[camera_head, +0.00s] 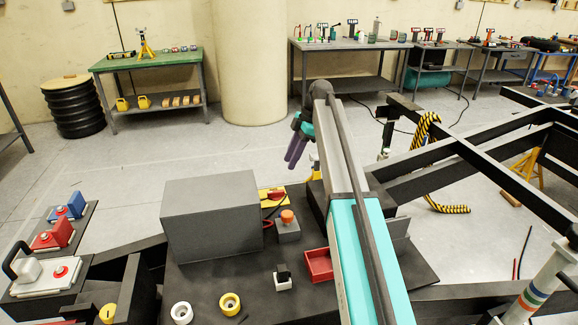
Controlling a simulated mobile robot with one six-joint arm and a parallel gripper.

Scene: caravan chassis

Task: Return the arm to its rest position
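My arm reaches up and away from the bottom centre of the head view, with a long grey and teal link and a dark joint at its far end. My gripper (296,151) hangs below that joint, its purple fingers pointing down and slightly left. The two fingers appear close together, and I cannot tell whether there is a gap between them. I see no object at the fingertips, and pale floor shows behind them. The near end of the arm is cut off by the bottom edge.
The caravan chassis (468,150) of dark beams stands at the right, with a yellow-black striped hose (421,134). A green workbench (150,62) is at the back left, beside a round pillar (248,60). Another bench (350,45) stands behind. Open floor (130,165) lies left of the gripper.

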